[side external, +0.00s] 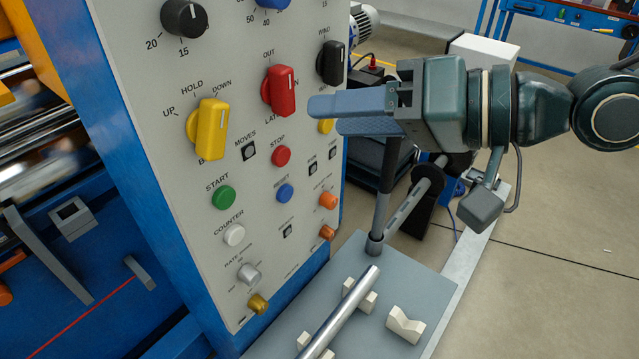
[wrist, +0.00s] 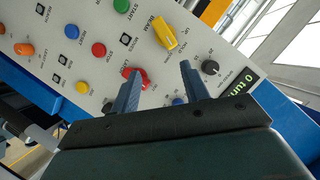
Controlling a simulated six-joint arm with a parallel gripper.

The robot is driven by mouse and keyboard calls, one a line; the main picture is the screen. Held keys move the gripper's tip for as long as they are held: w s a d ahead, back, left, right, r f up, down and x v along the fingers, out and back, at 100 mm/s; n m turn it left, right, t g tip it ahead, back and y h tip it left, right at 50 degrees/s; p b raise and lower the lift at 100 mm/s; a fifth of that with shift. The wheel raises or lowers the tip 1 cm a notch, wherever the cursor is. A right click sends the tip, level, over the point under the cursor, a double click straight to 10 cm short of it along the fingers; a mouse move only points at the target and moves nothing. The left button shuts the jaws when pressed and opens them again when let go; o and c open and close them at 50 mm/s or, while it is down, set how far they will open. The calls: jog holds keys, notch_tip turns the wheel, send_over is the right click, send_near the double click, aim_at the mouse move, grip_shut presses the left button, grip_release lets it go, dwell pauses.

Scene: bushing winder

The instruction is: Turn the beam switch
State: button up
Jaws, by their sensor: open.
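The beam switch is a yellow knob (side external: 212,129) with a white line on its bar, on the grey panel, with UP, HOLD and DOWN printed around it. In the wrist view the yellow beam switch (wrist: 164,33) lies beyond the fingertips, above the gap between them, with BEAM printed beside it. My gripper (side external: 322,116) is open and empty, in front of the panel and right of the beam switch in the side view. In the wrist view my gripper (wrist: 160,71) has its fingers spread, and the left finger partly covers the red switch. It is apart from the beam switch.
A red switch (side external: 281,91) sits between the beam switch and my gripper in the side view. A black switch (side external: 331,63), a black dial (side external: 184,18) and several buttons share the panel. A metal rod (side external: 345,310) lies on supports below. The floor at right is open.

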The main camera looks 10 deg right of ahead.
jog(key=d+t+h, duration=0.1)
jog(key=d+h, duration=0.3)
jog(key=d, duration=1.2)
jog(key=shift+w+h, duration=0.2)
jog(key=shift+h, duration=0.1)
jog(key=shift+d, duration=0.1)
jog(key=c, duration=0.6)
jog(key=shift+w+a, duration=0.1)
jog(key=shift+a, duration=0.2)
jog(key=c, duration=0.3)
jog(key=a+f+m+y, duration=0.1)
jog(key=a, duration=0.2)
jog(key=w+a+f+m+y, duration=0.1)
jog(key=a+m+y, duration=0.1)
jog(key=a, duration=0.1)
jog(key=a+f+m+y, duration=0.1)
jog(key=a, duration=0.2)
jog(key=shift+w+a+y, duration=0.25)
jog(key=shift+w+y, duration=0.15)
grip_shut()
jog(key=w+a+f+m+t+y, duration=0.1)
jog(key=w+a+f+m+y, duration=0.1)
jog(key=m, duration=0.7)
jog(key=a+f+y, duration=0.1)
jog(key=a, duration=0.1)
jog(key=shift+a+f+m+t, duration=0.15)
jog(key=shift+a+m+t, duration=0.15)
jog(key=shift+a, duration=0.05)
